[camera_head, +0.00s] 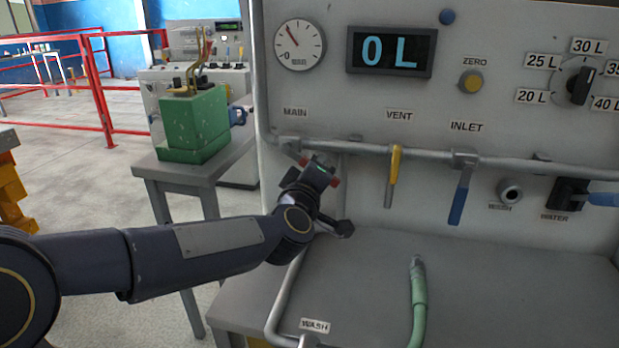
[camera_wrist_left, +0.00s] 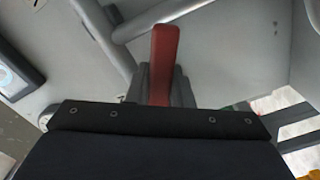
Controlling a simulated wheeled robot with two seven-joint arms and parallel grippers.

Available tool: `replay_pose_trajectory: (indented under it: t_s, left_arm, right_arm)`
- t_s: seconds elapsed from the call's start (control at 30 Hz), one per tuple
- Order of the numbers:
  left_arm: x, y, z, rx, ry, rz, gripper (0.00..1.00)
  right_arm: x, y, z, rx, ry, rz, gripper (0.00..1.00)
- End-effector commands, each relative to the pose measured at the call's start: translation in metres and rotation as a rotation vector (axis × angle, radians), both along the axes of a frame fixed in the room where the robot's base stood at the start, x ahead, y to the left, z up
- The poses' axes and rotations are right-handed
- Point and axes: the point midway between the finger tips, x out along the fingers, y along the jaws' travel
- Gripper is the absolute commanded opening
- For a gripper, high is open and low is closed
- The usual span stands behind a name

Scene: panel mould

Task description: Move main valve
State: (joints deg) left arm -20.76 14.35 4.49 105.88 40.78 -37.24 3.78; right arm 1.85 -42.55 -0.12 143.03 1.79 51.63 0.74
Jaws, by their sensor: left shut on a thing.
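The main valve has a red handle, seen in the left wrist view (camera_wrist_left: 165,62) reaching into my left gripper. In the head view only small red bits of the main valve (camera_head: 304,161) show by the gripper, below the MAIN label (camera_head: 295,113). My left gripper (camera_head: 318,178) is at the left end of the grey pipe (camera_head: 365,150), shut on the red handle. The wrist view shows the gripper's dark jaws (camera_wrist_left: 160,85) around the handle's near end. The gripper hides most of the valve in the head view. My right gripper is not in view.
The yellow vent handle (camera_head: 393,177) and blue inlet handle (camera_head: 461,196) hang down to the right. A green hose (camera_head: 417,300) stands over the grey tray surface (camera_head: 365,275). The display (camera_head: 390,52) reads 0 L. A green box (camera_head: 195,124) sits on a side table at left.

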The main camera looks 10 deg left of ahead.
Motion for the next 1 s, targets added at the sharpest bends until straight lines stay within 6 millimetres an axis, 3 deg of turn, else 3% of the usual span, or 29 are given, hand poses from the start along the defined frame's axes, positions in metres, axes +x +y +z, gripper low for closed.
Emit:
replay_pose_trajectory:
  t_s: [0.5,1.0]
  left_arm:
    - [0.000,-0.009,0.029,-0.420,0.012,0.000,0.00]
    - [0.000,-0.010,0.038,-0.554,0.017,-0.001,0.00]
  right_arm:
    - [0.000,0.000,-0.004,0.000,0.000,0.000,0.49]
    - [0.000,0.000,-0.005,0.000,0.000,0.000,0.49]
